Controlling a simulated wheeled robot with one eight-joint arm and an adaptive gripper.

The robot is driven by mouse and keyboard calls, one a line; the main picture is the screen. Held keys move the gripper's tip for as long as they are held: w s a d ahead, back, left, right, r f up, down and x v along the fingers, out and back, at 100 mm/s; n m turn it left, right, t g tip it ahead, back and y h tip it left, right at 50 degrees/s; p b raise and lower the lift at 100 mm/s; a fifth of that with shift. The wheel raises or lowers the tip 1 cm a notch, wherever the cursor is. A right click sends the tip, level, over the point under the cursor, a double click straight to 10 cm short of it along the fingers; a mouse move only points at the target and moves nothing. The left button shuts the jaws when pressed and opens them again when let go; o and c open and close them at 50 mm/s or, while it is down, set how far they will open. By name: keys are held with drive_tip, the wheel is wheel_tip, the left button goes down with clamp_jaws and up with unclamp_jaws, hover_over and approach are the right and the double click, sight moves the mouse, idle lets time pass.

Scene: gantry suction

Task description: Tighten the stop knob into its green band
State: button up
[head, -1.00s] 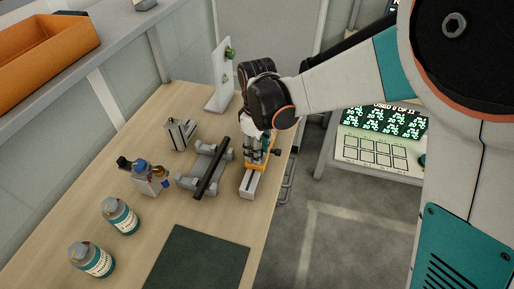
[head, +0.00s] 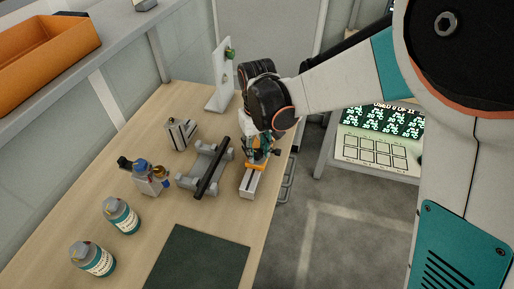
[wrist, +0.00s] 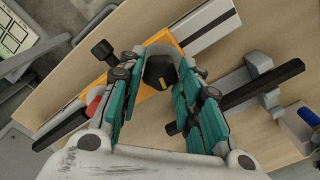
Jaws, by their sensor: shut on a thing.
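The stop knob (wrist: 160,72) is black with a yellow mark on its face and sits between my teal fingers in the wrist view. My gripper (wrist: 163,68) is shut on it from above; it also shows in the head view (head: 258,151), where the fingers hide the knob. The knob stands on an orange carriage (wrist: 108,87) on a grey slotted rail (head: 248,184). A second black knob (wrist: 103,50) sticks out of the carriage's side. I cannot make out the green band.
A grey fixture with a black bar (head: 212,167) stands left of the rail. A slotted grey block (head: 180,134), bottles (head: 120,215) and a dark mat (head: 197,262) are on the bench. An upright white plate (head: 221,82) stands behind. A console (head: 380,150) is at right.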

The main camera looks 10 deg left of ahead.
sight(257, 152)
idle(0.4)
drive_tip(key=o, duration=1.1)
wheel_tip(257, 152, up, 12)
